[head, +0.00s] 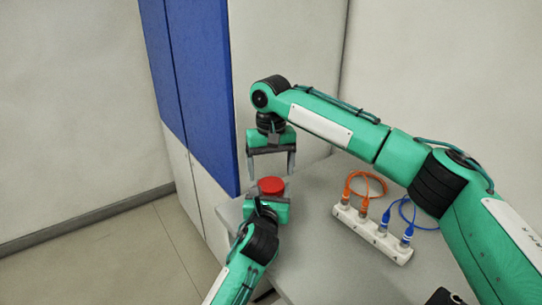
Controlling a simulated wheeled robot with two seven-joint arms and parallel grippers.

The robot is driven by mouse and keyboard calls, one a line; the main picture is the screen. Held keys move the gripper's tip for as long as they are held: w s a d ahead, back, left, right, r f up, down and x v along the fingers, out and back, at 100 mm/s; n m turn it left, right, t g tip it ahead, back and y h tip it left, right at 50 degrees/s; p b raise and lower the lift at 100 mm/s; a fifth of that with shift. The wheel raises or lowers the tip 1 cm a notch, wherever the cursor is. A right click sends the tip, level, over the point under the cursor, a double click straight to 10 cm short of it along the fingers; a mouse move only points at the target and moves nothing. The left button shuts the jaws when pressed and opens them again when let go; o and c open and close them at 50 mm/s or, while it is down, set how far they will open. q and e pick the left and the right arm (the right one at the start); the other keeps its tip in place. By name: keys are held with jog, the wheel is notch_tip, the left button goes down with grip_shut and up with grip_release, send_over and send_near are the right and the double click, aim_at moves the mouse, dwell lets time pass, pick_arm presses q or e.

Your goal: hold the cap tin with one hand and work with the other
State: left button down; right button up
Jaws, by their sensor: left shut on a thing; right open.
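The cap tin (271,186) is a small round tin with a red top, near the left edge of the grey table. My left gripper (268,197) comes in from below and is shut on the tin; its fingers are mostly hidden by its own body. My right gripper (271,172) points down above and slightly behind the tin. It is open, with its two fingers apart and nothing between them. The tin's lower side is hidden by my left gripper.
A white power strip (372,236) with orange and blue plugs lies on the table (314,255) at the right. An orange cable (366,175) and a blue cable (424,228) loop beside it. A blue panel (205,90) stands behind the table's left edge. A dark object (445,297) shows at the bottom right.

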aim_at(271, 184)
jog(key=shift+f, duration=1.7)
jog(key=c, duration=1)
jog(key=shift+c, duration=0.2)
jog(key=n, duration=0.6)
jog(key=shift+r, duration=0.2)
